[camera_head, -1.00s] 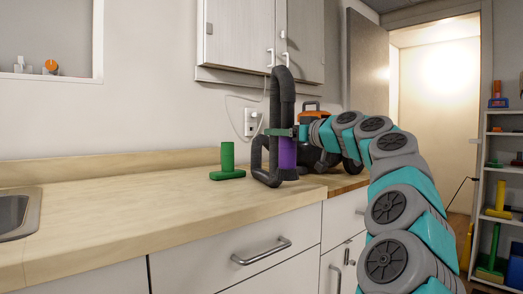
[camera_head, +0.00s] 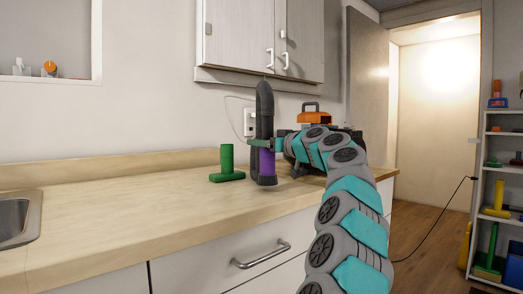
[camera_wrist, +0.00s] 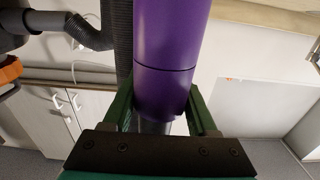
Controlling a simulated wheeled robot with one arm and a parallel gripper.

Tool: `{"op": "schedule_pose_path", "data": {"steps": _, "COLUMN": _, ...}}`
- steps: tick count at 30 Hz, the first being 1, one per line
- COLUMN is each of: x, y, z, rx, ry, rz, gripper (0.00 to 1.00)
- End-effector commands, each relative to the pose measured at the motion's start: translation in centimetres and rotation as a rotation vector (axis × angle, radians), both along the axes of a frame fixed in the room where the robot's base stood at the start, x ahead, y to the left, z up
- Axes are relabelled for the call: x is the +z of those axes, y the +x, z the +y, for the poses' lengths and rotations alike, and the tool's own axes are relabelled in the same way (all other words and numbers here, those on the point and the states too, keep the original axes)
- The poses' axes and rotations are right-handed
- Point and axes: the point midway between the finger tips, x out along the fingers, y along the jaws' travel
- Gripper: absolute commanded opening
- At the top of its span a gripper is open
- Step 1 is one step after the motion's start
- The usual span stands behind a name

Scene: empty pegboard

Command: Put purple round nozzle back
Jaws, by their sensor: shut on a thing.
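A purple cylinder (camera_head: 267,162), which looks like the purple round nozzle, hangs upright above or at the counter next to a black hose (camera_head: 265,105). My gripper (camera_head: 262,142) is shut around the cylinder from the right. In the wrist view the purple cylinder (camera_wrist: 168,45) runs between my green gripper fingers (camera_wrist: 160,112), and a dark ribbed tube (camera_wrist: 125,40) passes behind it. I cannot tell whether the cylinder's lower end touches the counter, or how it joins the hose.
A green T-shaped piece (camera_head: 227,168) stands on the wooden counter (camera_head: 130,215), left of the cylinder. An orange-and-black machine (camera_head: 315,118) stands behind my arm. A sink (camera_head: 20,218) is at left; shelves (camera_head: 495,185) are at right. The counter's middle is clear.

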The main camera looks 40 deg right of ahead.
Motion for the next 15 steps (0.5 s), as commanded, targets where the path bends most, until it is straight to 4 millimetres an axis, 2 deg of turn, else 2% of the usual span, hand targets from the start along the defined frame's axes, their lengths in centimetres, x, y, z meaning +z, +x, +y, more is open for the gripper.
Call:
{"op": "schedule_pose_path", "data": {"steps": 6, "x": -1.7, "y": 0.0, "z": 0.0, "rx": 0.0, "ry": 0.002, "rz": -0.002, "gripper": 0.0}}
{"op": "schedule_pose_path", "data": {"steps": 15, "x": -2.0, "y": -0.1, "z": 0.0, "rx": -0.001, "ry": -0.001, "rz": -0.002, "gripper": 0.0}}
